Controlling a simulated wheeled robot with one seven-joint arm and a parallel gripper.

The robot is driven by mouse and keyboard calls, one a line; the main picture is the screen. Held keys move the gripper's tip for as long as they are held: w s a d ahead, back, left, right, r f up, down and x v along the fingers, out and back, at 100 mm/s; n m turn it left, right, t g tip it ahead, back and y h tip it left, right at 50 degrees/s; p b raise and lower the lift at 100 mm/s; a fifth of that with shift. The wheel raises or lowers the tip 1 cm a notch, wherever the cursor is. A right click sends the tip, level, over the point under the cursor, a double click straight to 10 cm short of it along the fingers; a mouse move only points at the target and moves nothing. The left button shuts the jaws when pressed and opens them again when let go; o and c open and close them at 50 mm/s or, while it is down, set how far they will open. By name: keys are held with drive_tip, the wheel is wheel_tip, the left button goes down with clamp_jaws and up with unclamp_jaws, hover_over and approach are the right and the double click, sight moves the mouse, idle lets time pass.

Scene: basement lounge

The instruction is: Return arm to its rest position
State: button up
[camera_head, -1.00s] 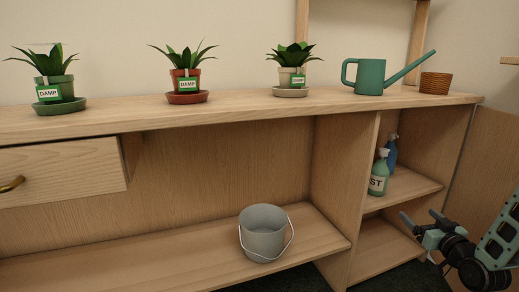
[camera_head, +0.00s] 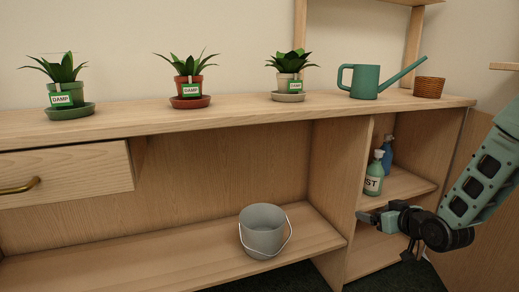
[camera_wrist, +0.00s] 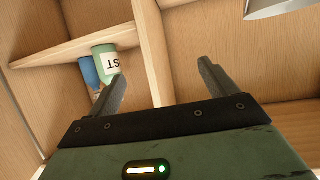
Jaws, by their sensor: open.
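My gripper (camera_head: 366,217) is at the lower right in the head view, in front of the right-hand cubbies of the shelf unit (camera_head: 230,115). In the wrist view my gripper (camera_wrist: 165,85) shows two fingers spread apart with nothing between them. My arm (camera_head: 480,185) comes in from the right edge, bent at a dark joint. A green spray bottle with a label ending in "ST" (camera_head: 373,178) and a blue bottle (camera_head: 387,152) stand in the upper cubby, just above my gripper. Both also show in the wrist view, the green one (camera_wrist: 106,62) beyond the left finger.
Three potted plants labelled DAMP (camera_head: 67,90) (camera_head: 189,83) (camera_head: 290,75) stand on saucers on the top. A green watering can (camera_head: 366,82) and a wicker pot (camera_head: 428,87) stand to their right. A grey bucket (camera_head: 262,231) sits on the low shelf. A drawer (camera_head: 70,172) is at left.

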drive_tip(key=s+a+r+n+g+p, duration=0.1)
drive_tip(key=s+a+r+g, duration=0.2)
drive_tip(key=s+a, duration=0.45)
drive_tip(key=s+a+r+n+g+p, duration=0.1)
drive_tip(key=s+a+r+g, duration=0.2)
drive_tip(key=s+a, duration=0.4)
drive_tip(key=s+a+r+n+g+h+p, duration=0.1)
drive_tip(key=s+a+r+g, duration=0.1)
drive_tip(key=s, duration=0.6)
drive_tip(key=s+a+r+n+g+h+p, duration=0.1)
drive_tip(key=s+r+g, duration=0.2)
drive_tip(key=s, duration=0.5)
drive_tip(key=s+a+r+n+g+h+p, duration=0.1)
drive_tip(key=s+a+r+g, duration=0.1)
drive_tip(key=s, duration=0.6)
wheel_tip(320, 180, up, 38)
drive_tip(key=p, duration=3.7)
drive_tip(key=shift+d+f, duration=0.15)
drive_tip(key=shift+f, duration=0.1)
drive_tip(key=shift+s, duration=0.1)
